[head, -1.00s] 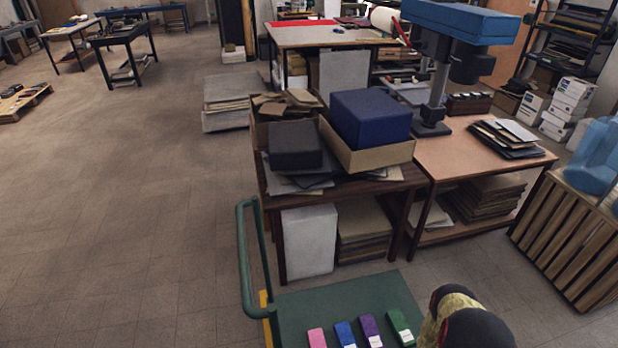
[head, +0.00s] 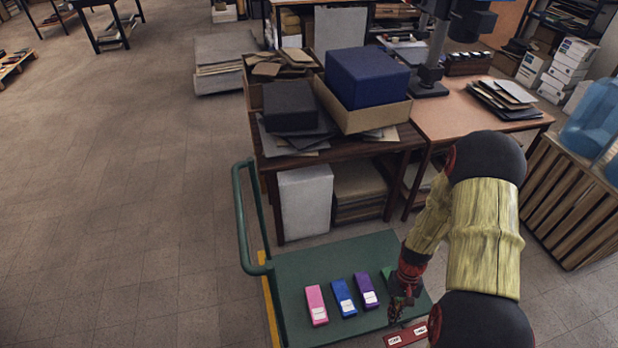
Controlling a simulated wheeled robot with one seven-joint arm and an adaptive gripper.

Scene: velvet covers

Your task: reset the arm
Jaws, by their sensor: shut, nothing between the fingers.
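My arm comes in from the lower right, and my gripper (head: 400,306) hangs above the right part of the green cart (head: 300,267). It is small and dark in this view, and it looks shut and empty. A green block (head: 387,274) lies on the cart beside it, mostly hidden behind my arm. A purple block (head: 366,290), a blue block (head: 344,297) and a pink block (head: 316,304) lie in a row to the left, apart from the gripper. Each of these three has a white label.
A red strip with two white labels (head: 405,336) is just below the gripper. Behind the cart stands a dark table (head: 345,157) with a blue box (head: 368,85). A slatted wooden crate (head: 570,200) is at the right.

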